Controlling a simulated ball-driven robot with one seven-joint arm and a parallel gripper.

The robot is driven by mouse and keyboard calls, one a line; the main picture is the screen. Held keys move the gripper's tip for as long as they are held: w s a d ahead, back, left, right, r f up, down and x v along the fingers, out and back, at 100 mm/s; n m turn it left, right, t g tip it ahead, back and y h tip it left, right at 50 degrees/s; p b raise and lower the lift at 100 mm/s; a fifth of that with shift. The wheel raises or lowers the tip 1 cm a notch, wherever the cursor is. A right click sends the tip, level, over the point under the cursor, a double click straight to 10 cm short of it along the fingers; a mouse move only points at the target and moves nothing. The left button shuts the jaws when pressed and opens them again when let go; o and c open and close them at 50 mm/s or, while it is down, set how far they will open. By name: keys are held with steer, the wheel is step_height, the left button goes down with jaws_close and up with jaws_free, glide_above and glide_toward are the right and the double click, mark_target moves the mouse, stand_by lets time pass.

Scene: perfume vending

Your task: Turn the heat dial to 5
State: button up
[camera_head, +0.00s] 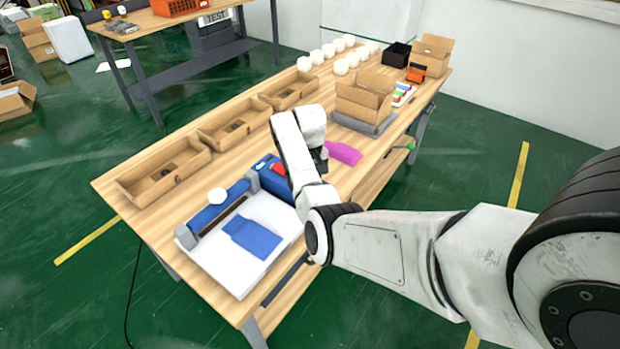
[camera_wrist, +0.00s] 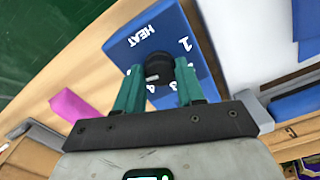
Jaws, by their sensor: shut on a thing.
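The heat dial is a black round knob (camera_wrist: 159,68) on a blue control box (camera_wrist: 152,36) with white HEAT lettering, in the wrist view. White numbers ring the knob; a 1 shows at its upper right, and others are partly covered by the fingers. My gripper (camera_wrist: 158,85) has its two teal fingers on either side of the knob, shut on it. The dial's pointer and setting cannot be made out. In the head view the blue box (camera_head: 273,177) is at the back right of the white sealing machine (camera_head: 256,238), and my arm hides the dial and fingers.
A blue sheet (camera_head: 252,237) lies on the machine. A magenta item (camera_head: 343,153) lies on the table right of my wrist. Open cardboard trays (camera_head: 163,172) line the table's far left edge. A cardboard box (camera_head: 364,95) and white round items (camera_head: 340,66) stand farther back.

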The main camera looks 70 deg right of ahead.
steer(key=o, duration=1)
step_height(320, 180, up, 11)
steer(key=shift+f+b, duration=0.1)
steer(key=shift+b, duration=0.65)
steer(key=s+a+f+n+h+b, duration=0.1)
steer(key=s+a+f, duration=0.2)
steer(key=a+f, duration=0.5)
steer(key=s+a+f+n, duration=0.2)
steer(key=a+f, duration=0.3)
steer(key=a, duration=0.6)
steer(key=s+a+n, duration=0.1)
steer(key=s+a, duration=0.3)
steer(key=a, duration=0.1)
steer(key=s+a+f+n+b, duration=0.1)
steer(key=s+a, duration=0.3)
steer(key=a, duration=0.2)
steer(key=s+a+f+n+t, duration=0.1)
steer(key=s+a, duration=0.3)
steer(key=a, duration=0.1)
steer(key=shift+s+a+y, duration=0.15)
steer(key=shift+s+y, duration=0.15)
steer(key=shift+y, duration=0.1)
